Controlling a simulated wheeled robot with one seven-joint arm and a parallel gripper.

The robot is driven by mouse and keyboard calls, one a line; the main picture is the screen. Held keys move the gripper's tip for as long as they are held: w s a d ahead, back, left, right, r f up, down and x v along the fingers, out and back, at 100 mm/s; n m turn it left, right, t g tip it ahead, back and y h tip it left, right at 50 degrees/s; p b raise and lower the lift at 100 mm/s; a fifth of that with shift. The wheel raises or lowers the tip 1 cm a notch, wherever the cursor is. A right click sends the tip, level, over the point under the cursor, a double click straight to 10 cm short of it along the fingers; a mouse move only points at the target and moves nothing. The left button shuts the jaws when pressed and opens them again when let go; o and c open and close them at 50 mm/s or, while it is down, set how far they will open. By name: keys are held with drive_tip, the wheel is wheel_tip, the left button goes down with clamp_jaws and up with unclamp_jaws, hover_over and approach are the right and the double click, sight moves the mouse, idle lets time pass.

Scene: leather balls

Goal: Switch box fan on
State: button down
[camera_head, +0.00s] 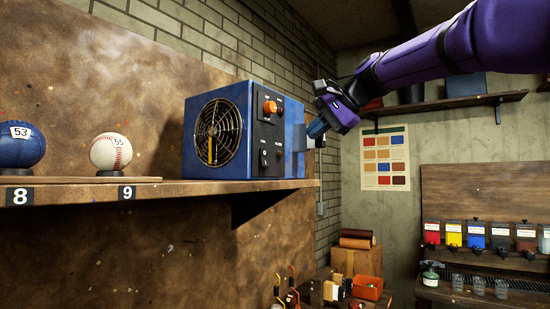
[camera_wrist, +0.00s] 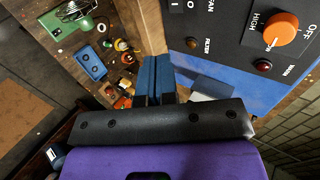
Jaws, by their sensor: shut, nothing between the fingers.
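The box fan (camera_head: 246,130) is a blue box on the wall shelf, with a round black grille on its left face. Its black control panel (camera_head: 265,136) carries an orange knob (camera_head: 270,107) and a black rocker switch (camera_head: 264,159). In the wrist view the fingers (camera_wrist: 156,75) appear beside the panel.
The fan sits near the right end of the wooden shelf (camera_head: 225,188). A blue ball (camera_head: 22,149) and a white ball (camera_head: 111,152) stand to its left. A higher shelf (camera_head: 445,104) lies behind my arm.

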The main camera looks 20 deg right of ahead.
sight(266, 159)
drive_tip(key=shift+w+a+r+x, duration=0.15)
drive_tip(key=shift+r+x, duration=0.1)
drive_tip(key=shift+x, duration=2)
drive_tip(key=shift+w+a+r+x, duration=0.15)
drive_tip(key=shift+r+x, duration=0.15)
drive_tip(key=shift+x, duration=1.95)
drive_tip(key=shift+w+a+r+x, duration=0.1)
drive_tip(key=shift+w+r+x, duration=0.15)
drive_tip(key=shift+x, duration=1.95)
drive_tip(key=shift+w+f, duration=0.1)
drive_tip(key=shift+a, duration=0.1)
drive_tip(key=shift+r, duration=0.95)
drive_tip(key=shift+f, duration=0.1)
